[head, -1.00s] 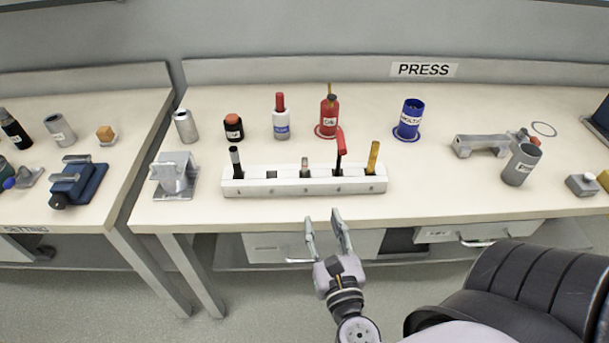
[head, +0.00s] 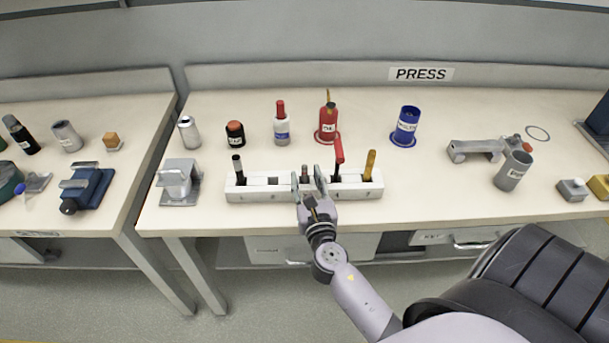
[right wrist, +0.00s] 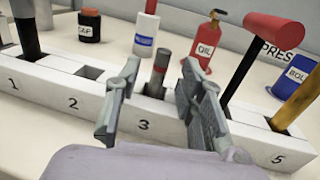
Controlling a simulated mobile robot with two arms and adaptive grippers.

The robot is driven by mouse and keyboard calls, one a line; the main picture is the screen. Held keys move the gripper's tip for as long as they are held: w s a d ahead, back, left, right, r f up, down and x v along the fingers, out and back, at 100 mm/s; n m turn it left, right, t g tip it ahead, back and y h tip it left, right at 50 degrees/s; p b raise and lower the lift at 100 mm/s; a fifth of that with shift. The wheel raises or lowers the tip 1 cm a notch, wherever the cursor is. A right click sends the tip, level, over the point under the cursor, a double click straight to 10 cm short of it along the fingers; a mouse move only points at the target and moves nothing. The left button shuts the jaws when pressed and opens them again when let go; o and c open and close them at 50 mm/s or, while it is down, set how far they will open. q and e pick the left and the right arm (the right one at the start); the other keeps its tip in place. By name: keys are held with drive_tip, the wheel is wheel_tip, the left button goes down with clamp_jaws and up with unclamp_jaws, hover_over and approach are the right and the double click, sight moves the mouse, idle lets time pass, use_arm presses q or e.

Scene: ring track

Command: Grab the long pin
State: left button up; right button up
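A white rack (head: 247,189) with numbered slots stands near the front of the bench. In its slot 3 a grey pin with a reddish band (right wrist: 159,75) stands upright; no label names it, but it is the only plain pin in the rack. The top of this pin also shows in the head view (head: 305,171). My right gripper (head: 309,182) is open and empty at the rack's front edge by slot 3. In the right wrist view its fingers (right wrist: 155,100) appear on either side of the pin, which looks beyond and between them, not gripped. My left gripper is not in view.
Slot 1 holds a black-handled tool (right wrist: 28,38), and slot 2 is empty. Slot 4 holds a red T-handled tool (right wrist: 272,30), close to my right finger; slot 5 holds a yellow-handled one (right wrist: 297,98). Bottles and a red oil can (head: 327,120) stand behind the rack.

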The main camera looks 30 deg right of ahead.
drive_tip(key=x, duration=0.2)
drive_tip(key=shift+w, duration=0.35)
drive_tip(key=shift+s, duration=0.1)
drive_tip(key=shift+c, duration=0.5)
clamp_jaws()
